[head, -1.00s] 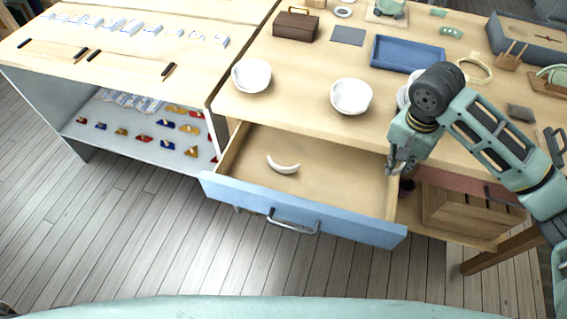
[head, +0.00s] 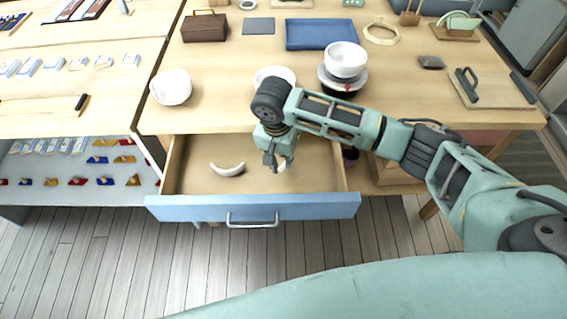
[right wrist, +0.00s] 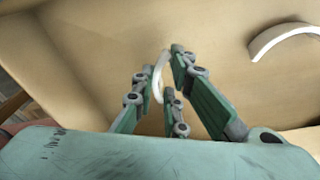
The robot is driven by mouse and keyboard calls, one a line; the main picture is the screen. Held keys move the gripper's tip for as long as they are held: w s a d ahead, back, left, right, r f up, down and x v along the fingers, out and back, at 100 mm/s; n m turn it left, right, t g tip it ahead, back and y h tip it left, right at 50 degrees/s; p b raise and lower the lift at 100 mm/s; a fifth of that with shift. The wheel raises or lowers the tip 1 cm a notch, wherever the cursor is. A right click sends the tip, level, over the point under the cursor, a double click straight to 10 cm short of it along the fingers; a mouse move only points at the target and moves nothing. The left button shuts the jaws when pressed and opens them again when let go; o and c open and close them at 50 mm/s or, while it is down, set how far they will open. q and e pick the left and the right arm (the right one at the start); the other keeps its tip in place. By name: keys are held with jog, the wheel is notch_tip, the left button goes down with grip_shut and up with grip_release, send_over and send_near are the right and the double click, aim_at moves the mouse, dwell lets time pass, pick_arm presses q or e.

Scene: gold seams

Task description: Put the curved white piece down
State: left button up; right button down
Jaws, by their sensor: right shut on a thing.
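My right gripper (head: 277,166) is over the right part of the open drawer (head: 205,150). It is shut on a curved white piece (right wrist: 159,72), which shows between the fingers in the right wrist view, with the wooden drawer floor behind it. I cannot tell whether the held piece touches the floor. A second curved white piece (head: 227,170) lies on the drawer floor, left of the gripper; it also shows at the upper right of the right wrist view (right wrist: 284,38). My left gripper is not in view.
White bowls (head: 171,88) stand on the table behind the drawer, one stacked at the right (head: 346,58). A blue tray (head: 320,34) and brown box (head: 205,27) are farther back. The drawer's blue front (head: 200,208) bounds it. Bare floor shows between the second piece and the gripper.

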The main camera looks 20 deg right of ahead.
jog(key=shift+f, duration=1.3)
jog(key=c, duration=1.8)
grip_release()
jog(key=shift+f, duration=0.15)
jog(key=shift+o, duration=0.2)
notch_tip(320, 180, up, 12)
jog(key=a, duration=0.1)
jog(key=shift+s+a+p, duration=0.15)
jog(key=shift+s+p, duration=0.3)
